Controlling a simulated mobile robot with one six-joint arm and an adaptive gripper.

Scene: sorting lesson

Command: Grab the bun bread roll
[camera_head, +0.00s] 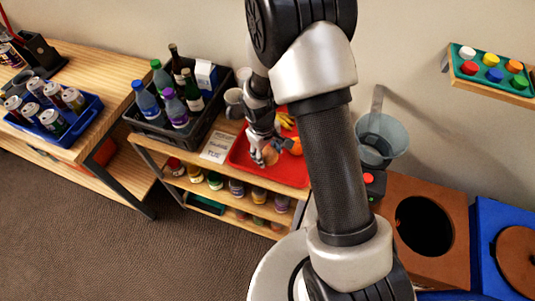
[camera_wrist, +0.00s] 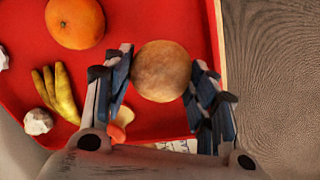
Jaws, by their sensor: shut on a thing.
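The bun bread roll (camera_wrist: 160,71) is round and golden brown. In the wrist view it sits between the two fingers of my gripper (camera_wrist: 158,82), which are closed on its sides. In the head view my gripper (camera_head: 267,147) is over the red tray (camera_head: 290,174), with the bun (camera_head: 269,155) partly hidden by the fingers. I cannot tell whether the bun touches the tray. The tray's red floor also shows in the wrist view (camera_wrist: 130,20).
An orange (camera_wrist: 75,22), bananas (camera_wrist: 58,96) and pale crumpled lumps (camera_wrist: 38,121) lie on the tray. A black crate of bottles (camera_head: 205,135) stands left of the tray. A grey bucket (camera_head: 383,137) and a brown box with a round hole (camera_head: 450,190) are to the right.

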